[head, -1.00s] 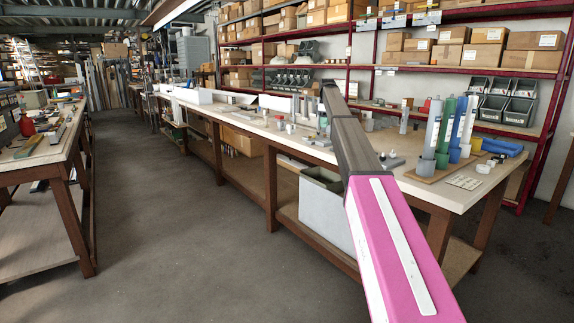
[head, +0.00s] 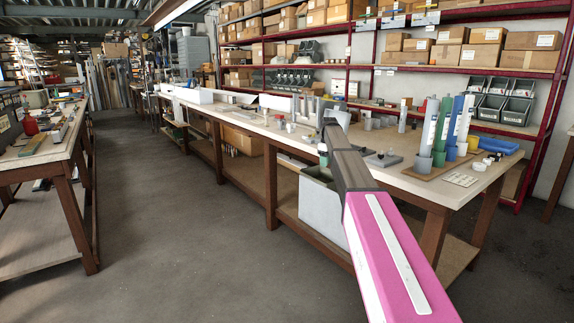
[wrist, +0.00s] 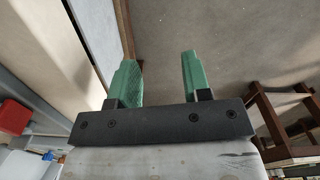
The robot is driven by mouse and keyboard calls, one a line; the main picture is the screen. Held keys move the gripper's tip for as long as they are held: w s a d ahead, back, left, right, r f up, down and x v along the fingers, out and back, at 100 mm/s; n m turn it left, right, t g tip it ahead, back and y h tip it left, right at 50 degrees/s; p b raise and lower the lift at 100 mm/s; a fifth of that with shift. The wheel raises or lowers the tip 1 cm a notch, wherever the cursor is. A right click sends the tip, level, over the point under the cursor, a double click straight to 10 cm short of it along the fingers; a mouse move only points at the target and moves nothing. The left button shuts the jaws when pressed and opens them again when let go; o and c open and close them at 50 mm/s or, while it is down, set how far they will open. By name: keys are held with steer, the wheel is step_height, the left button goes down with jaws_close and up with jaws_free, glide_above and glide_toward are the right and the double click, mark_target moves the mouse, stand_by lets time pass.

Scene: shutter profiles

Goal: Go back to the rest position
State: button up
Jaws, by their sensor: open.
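My gripper (wrist: 158,58) shows in the wrist view with its two green fingers well apart and nothing between them. Bare grey floor lies behind the fingers. In the head view my pink and dark arm reaches over the front edge of the long workbench (head: 412,183). A small green part near the arm's far end looks like a finger of my gripper (head: 323,150); the rest of the gripper is mostly hidden by the arm.
Tubes in holders (head: 440,135) stand on the bench right of my arm. A grey bin (head: 320,212) sits on its lower shelf. Another bench (head: 45,150) is at the left, with a clear floor aisle (head: 165,230) between. Red shelving (head: 460,70) stands behind.

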steer(key=s+f+m, duration=0.5)
steer(key=s+f, duration=1.4)
steer(key=s, duration=0.3)
steer(key=s+f+m, duration=0.2)
steer(key=s+f, duration=0.3)
steer(key=s, duration=0.7)
steer(key=s+f+m, duration=0.2)
steer(key=s+f, duration=0.3)
steer(key=s, duration=0.7)
steer(key=shift+s+f+m, duration=0.2)
steer(key=shift+s+m, duration=0.15)
steer(key=shift+m, duration=0.05)
